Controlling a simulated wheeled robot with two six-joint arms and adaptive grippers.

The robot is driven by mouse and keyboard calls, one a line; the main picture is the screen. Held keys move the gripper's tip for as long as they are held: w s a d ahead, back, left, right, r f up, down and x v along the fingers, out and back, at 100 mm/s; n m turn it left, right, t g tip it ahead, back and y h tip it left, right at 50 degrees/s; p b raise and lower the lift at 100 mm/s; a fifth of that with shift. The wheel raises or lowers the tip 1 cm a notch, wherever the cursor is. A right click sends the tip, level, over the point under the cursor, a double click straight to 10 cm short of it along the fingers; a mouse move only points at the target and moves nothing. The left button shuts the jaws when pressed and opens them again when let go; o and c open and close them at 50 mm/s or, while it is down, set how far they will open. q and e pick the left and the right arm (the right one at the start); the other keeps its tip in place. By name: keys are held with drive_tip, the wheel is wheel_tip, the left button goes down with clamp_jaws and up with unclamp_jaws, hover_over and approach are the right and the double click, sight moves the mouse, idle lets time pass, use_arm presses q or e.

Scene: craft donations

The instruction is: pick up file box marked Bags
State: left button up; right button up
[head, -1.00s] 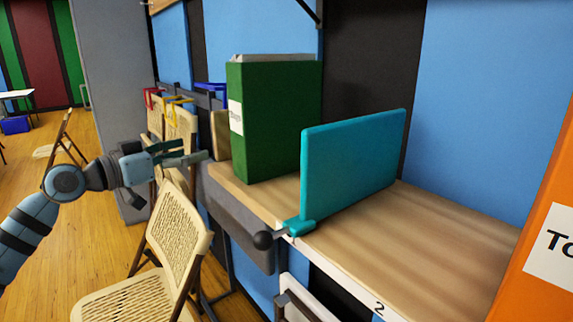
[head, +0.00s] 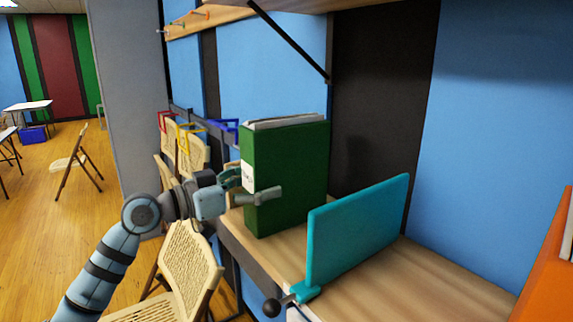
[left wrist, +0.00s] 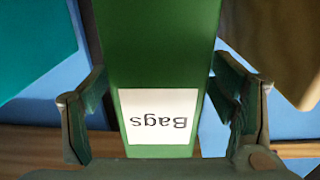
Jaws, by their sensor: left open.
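The green file box (head: 290,180) stands upright on the wooden shelf, with papers showing at its top. In the left wrist view its narrow face (left wrist: 155,50) carries a white label (left wrist: 158,117) reading "Bags", upside down in that picture. My left gripper (head: 252,187) is open at the box's label side. In the left wrist view its fingers (left wrist: 160,105) stand on either side of the box, with a gap visible at each side. The label is partly hidden by the gripper in the head view. My right gripper is not in view.
A teal divider (head: 358,230) stands on the shelf (head: 430,278) to the right of the box, with a dark knob at its front. An orange box (head: 548,265) is at the far right. Folding chairs (head: 180,270) stand below and left of the shelf.

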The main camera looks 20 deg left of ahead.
sight(276, 178)
use_arm(q)
drive_tip(key=p+x, duration=0.1)
drive_tip(key=x, duration=0.3)
drive_tip(key=shift+w+d+r, duration=0.1)
drive_tip(key=shift+d, duration=0.05)
drive_tip(key=c, duration=1.5)
